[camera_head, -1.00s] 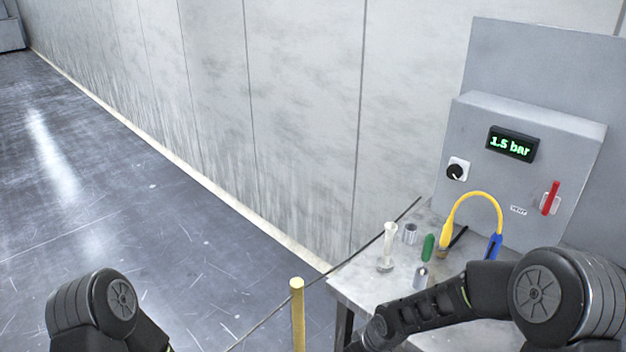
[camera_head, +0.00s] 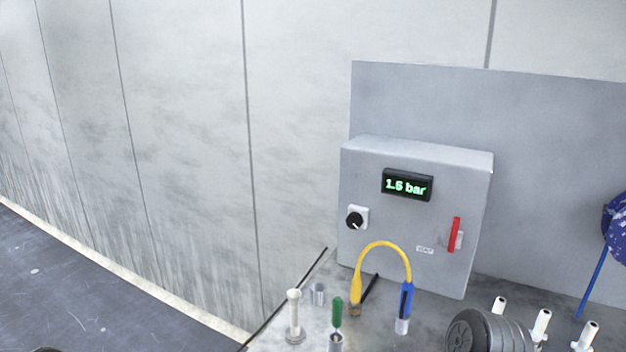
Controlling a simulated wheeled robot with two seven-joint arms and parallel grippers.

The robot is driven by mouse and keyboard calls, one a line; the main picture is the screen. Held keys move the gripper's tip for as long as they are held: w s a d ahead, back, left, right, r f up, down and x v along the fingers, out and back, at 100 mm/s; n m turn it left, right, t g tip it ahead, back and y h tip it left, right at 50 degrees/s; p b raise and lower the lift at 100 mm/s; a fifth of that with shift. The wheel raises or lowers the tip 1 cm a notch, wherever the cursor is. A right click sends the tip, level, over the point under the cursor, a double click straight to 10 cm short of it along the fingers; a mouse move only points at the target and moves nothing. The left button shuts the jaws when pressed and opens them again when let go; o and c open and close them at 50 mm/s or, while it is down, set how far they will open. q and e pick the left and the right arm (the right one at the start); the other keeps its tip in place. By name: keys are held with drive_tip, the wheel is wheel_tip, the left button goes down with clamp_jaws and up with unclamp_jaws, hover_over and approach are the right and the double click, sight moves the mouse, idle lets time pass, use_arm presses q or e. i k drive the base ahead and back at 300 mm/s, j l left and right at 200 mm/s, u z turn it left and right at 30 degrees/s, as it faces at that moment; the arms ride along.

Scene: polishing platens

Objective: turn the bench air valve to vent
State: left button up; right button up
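The air valve is a red lever (camera_head: 455,234) on the right of the front of a grey control box (camera_head: 372,265). The lever stands close to upright, leaning slightly. A small white label (camera_head: 425,250), which seems to read VENT, is to the left of the lever's lower end. The box's display (camera_head: 407,185) reads 1.6 bar in green. A black knob (camera_head: 355,219) on a white plate is at the box's left. Neither gripper shows.
A yellow looped hose (camera_head: 383,246) with a blue end (camera_head: 406,299) stands on the bench (camera_head: 272,340) before the box. A white post (camera_head: 294,312), a metal cup (camera_head: 318,293), a green-handled tool (camera_head: 337,313) and several white-topped posts (camera_head: 541,323) stand nearby. A blue speckled object (camera_head: 614,225) is at right.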

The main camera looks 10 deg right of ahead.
sight(456, 220)
drive_tip(key=i+z, duration=0.1)
drive_tip(key=z, duration=0.3)
drive_tip(key=j+z, duration=0.1)
drive_tip(key=z, duration=0.3)
drive_tip(key=i+j+z, duration=0.1)
drive_tip(key=z, duration=0.35)
